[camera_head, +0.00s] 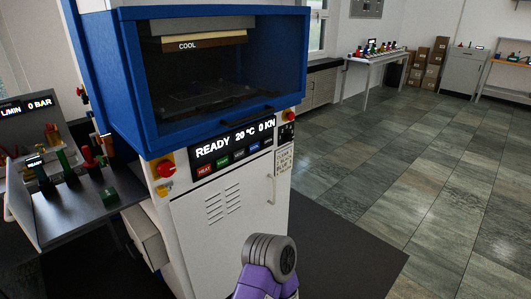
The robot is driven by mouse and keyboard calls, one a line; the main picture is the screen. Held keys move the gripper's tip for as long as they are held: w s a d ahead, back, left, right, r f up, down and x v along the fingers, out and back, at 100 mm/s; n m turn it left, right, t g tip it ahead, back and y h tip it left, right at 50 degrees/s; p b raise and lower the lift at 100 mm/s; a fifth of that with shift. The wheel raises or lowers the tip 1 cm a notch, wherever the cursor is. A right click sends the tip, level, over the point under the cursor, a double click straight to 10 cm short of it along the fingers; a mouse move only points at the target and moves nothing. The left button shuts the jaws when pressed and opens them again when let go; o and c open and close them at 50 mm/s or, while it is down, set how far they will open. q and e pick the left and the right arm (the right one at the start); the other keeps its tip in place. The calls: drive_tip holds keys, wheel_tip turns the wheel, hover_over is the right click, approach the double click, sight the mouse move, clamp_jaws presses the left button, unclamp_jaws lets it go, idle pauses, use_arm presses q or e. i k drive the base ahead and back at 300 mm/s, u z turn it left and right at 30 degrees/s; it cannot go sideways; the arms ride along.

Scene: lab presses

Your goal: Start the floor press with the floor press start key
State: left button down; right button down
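The floor press (235,225) is a tall white cabinet with a blue-framed window chamber, left of centre in the head view. Its display (235,140) reads READY, 20 °C and 0 KN. Below the display is a row of small coloured keys: a red HEAT key (205,170), a green key (222,162), a dark key (239,155) and blue ones (254,149). Apart from HEAT, the key labels are too small to read surely. A purple and grey arm link of mine is at the bottom centre, in front of the cabinet. Neither gripper shows.
A red knob on yellow (166,169) sits left of the keys, and another red knob (290,116) at the right. A side bench (75,215) with coloured controls stands at the left. A dark mat (345,260) lies by the press. The tiled floor (430,190) to the right is clear.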

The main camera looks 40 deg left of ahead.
sight(223, 160)
drive_tip(key=u, duration=0.4)
drive_tip(key=i, duration=0.9)
drive_tip(key=u, duration=1.1)
drive_tip(key=i, duration=0.2)
drive_tip(key=u, duration=0.25)
